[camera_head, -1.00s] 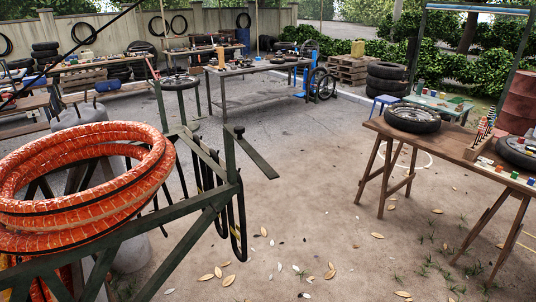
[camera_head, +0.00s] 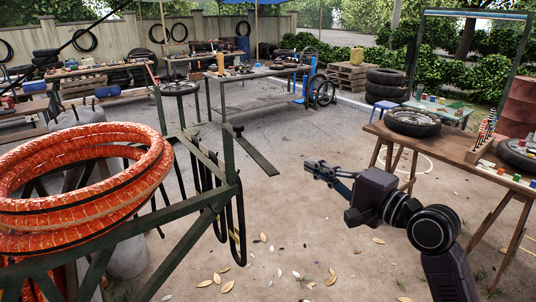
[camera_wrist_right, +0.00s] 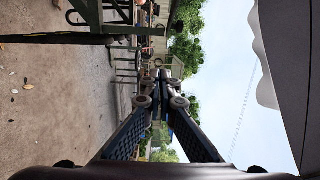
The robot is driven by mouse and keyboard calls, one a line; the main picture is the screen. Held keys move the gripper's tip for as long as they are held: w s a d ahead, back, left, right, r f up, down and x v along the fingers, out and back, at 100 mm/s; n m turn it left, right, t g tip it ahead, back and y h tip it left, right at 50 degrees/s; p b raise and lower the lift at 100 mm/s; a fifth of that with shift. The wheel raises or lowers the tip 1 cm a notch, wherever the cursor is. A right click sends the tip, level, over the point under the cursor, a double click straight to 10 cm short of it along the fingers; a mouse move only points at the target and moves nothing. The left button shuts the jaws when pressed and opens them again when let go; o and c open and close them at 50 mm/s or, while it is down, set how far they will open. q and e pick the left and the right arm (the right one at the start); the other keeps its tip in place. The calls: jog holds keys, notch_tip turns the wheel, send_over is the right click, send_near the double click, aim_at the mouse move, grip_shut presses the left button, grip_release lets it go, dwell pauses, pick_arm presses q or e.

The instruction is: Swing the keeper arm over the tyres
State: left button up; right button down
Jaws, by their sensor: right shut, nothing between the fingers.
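The keeper arm (camera_head: 256,152) appears to be the flat dark-green bar at the end of the green frame (camera_head: 190,230) in the head view. It sticks out to the right, away from the frame, with a small upright knob near its inner end. Orange-wrapped, ring-shaped tyres (camera_head: 85,205) are stacked at the left. Black loops (camera_head: 237,225) hang from the frame's rail. My right gripper (camera_head: 314,171) is right of the bar, apart from it, shut and empty. Its fingers (camera_wrist_right: 160,86) meet in the wrist view. My left gripper is not in view.
A wooden table (camera_head: 455,145) with a wheel (camera_head: 413,121) and small items stands at the right. Metal workbenches (camera_head: 270,72) and stacked tyres (camera_head: 385,82) are farther back. Open ground with scattered leaves lies between the frame and the wooden table.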

jog(key=shift+s+a+r, duration=0.25)
jog(key=shift+s+r, duration=0.2)
jog(key=shift+r, duration=0.25)
jog(key=w+a+p, duration=0.4)
jog(key=w+a, duration=0.2)
jog(key=a, duration=0.4)
jog(key=shift+p, duration=0.4)
jog(key=shift+a, duration=0.1)
